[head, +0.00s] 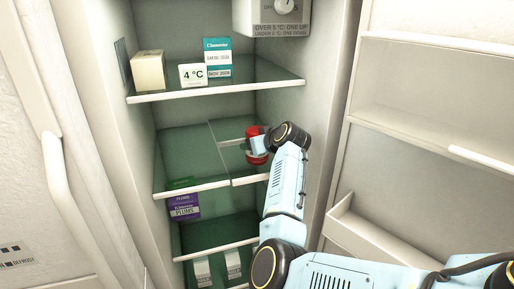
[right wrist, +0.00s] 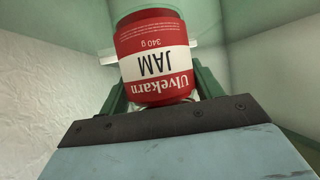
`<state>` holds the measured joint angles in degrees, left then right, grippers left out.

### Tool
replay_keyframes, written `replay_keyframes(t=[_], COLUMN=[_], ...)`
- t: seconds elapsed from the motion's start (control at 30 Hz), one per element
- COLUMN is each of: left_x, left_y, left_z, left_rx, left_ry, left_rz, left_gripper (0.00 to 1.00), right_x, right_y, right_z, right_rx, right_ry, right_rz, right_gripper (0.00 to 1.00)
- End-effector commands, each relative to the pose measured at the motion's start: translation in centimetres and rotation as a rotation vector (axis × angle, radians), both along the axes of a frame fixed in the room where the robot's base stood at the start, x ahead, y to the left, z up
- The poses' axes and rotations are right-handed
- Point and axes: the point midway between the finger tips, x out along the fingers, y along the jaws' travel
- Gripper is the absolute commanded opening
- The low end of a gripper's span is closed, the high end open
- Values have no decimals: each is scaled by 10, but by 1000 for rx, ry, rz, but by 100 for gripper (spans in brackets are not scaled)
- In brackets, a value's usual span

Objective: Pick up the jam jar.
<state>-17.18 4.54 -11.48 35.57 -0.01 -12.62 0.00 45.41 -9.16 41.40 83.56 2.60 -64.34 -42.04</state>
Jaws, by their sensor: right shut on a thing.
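The jam jar (right wrist: 158,85) is red with a white band reading "JAM" and fills the upper middle of the right wrist view, its lettering upside down. My right gripper (right wrist: 155,95) is shut on it, with a green finger showing on each side of the jar. In the head view the red jar (head: 255,146) is at the middle shelf of the open fridge, partly hidden by my right wrist. I cannot tell whether it touches the shelf. My left gripper is not in view.
The top glass shelf (head: 270,88) holds a cream box (head: 147,71), a "4 °C" display (head: 192,75) and a teal-and-white carton (head: 217,58). A purple plums pack (head: 184,207) is below the middle shelf (head: 185,150). The fridge door (head: 425,130) stands open at right.

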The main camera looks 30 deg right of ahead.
Motion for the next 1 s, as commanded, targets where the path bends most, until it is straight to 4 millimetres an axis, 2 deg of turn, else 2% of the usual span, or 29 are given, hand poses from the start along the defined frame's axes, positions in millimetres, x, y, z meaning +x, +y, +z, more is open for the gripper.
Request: replay_keyframes(t=[0.03,0.17,0.2,0.47,0.67,1.0], left_x=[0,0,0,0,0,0], left_y=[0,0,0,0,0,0], left_z=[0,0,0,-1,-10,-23], left_rx=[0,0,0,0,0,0], left_ry=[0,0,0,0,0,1], left_rz=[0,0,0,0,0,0], left_gripper=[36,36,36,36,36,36], right_x=[0,0,0,0,2,1], right_y=[0,0,0,0,4,3], right_z=[0,0,2,3,10,65], right_rx=[0,0,-1,-2,-4,-5], right_ry=[0,0,-5,-5,-7,-9], right_rz=[0,0,-1,0,-1,-2], right_gripper=[43,26,25,25,25,25])
